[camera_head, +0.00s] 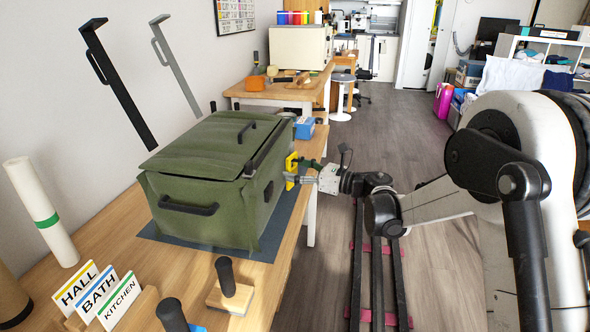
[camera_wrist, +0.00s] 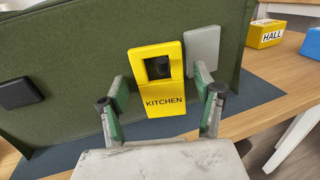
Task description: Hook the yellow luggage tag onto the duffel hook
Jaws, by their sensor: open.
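The yellow luggage tag (camera_wrist: 163,101), lettered KITCHEN, is upright against the side of the green duffel (camera_wrist: 85,65). A dark piece, probably the duffel hook (camera_wrist: 158,68), shows in the tag's square opening; I cannot tell how far it passes through. In the head view the tag (camera_head: 291,166) is at the right side of the duffel (camera_head: 165,182), partly hidden by my gripper (camera_head: 305,172). In the wrist view my gripper (camera_wrist: 160,88) is open, with one green-and-grey finger on each side of the tag. A gap shows between the fingers and the tag.
A grey block (camera_wrist: 202,48) sits on the duffel close right of the tag; a dark block (camera_wrist: 18,93) is further left. The duffel stands on a blue-grey mat (camera_head: 268,246) near the table edge. A yellow HALL box (camera_wrist: 266,33) is beyond. The floor (camera_head: 325,260) beside the table is open.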

